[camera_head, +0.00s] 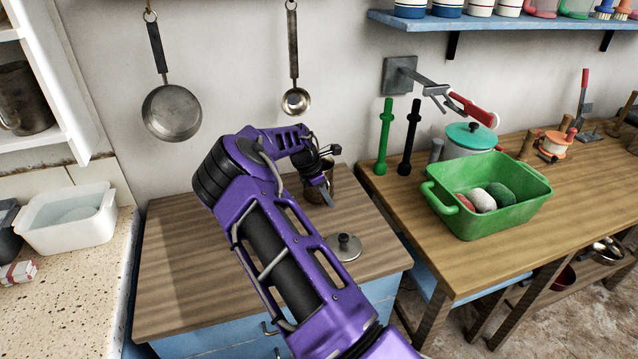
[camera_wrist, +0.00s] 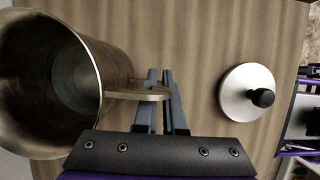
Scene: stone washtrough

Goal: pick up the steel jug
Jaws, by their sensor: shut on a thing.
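The steel jug (camera_wrist: 108,75) is a dull, brownish metal vessel, open at the top and empty as far as I see. In the wrist view its mouth is at the left and its handle (camera_wrist: 125,94) reaches right to my fingers. My gripper (camera_wrist: 162,85) is shut on this handle. In the head view the jug (camera_head: 316,170) is at the back right of the wooden counter, partly hidden by my gripper (camera_head: 327,192). I cannot tell whether its base touches the counter.
A round metal lid (camera_head: 343,247) with a dark knob lies on the counter (camera_head: 185,270) in front of the jug. A pan (camera_head: 172,113) and a ladle (camera_head: 295,101) hang on the wall. A green tub (camera_head: 480,215) stands on the table at the right.

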